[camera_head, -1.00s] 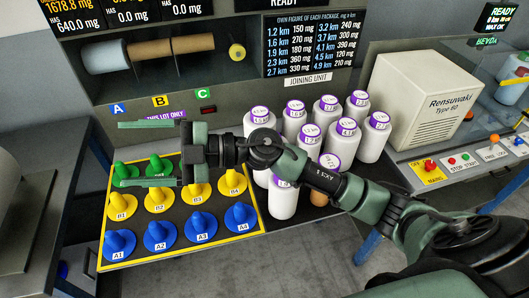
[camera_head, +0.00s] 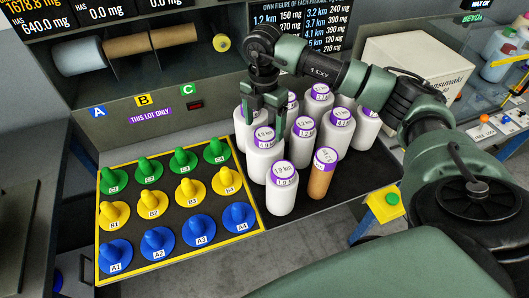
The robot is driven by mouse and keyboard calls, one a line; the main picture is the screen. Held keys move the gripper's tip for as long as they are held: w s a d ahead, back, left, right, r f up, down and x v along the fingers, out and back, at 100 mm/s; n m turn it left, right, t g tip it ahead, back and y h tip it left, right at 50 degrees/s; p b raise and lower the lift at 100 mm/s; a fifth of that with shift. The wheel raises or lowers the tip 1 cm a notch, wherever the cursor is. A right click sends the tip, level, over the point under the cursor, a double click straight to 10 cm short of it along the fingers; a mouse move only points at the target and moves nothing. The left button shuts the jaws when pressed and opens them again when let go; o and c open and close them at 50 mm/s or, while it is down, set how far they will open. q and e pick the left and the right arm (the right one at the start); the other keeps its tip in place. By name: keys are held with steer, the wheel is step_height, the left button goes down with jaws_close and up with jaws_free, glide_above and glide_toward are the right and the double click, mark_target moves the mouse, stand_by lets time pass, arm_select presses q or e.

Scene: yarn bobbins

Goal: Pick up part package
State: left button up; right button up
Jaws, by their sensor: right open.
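Several white bottle-shaped packages with purple-rimmed km labels stand in a group on a dark tray right of the board. The front one (camera_head: 281,193) reads 1.9 km. A brown package (camera_head: 321,180) stands to its right. My right gripper (camera_head: 265,112) points down over the back left of the group. Its fingers are apart, close to the neck of a white package (camera_head: 264,160) behind the front one. I cannot tell whether they touch it. The gripper and arm hide some packages behind. My left gripper is out of view.
A yellow-edged board (camera_head: 180,262) on the left holds rows of green, yellow and blue pegs (camera_head: 157,240). A shelf with large spools (camera_head: 138,44) is behind. A cream machine (camera_head: 418,75) stands at the right, partly behind my arm.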

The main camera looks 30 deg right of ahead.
step_height(320, 180, down, 4)
steer(key=shift+w+d+r+p, duration=0.15)
steer(key=shift+r+p, duration=0.05)
steer(key=shift+p, duration=0.55)
steer(key=shift+f, duration=0.3)
jaws_close()
steer(key=shift+r, duration=0.1)
steer(key=shift+w+r, duration=0.1)
steer(key=shift+r, duration=0.35)
step_height(320, 180, up, 13)
steer(key=b, duration=0.4)
step_height(320, 180, up, 6)
glide_above(264, 134)
steer(key=shift+p, duration=0.4)
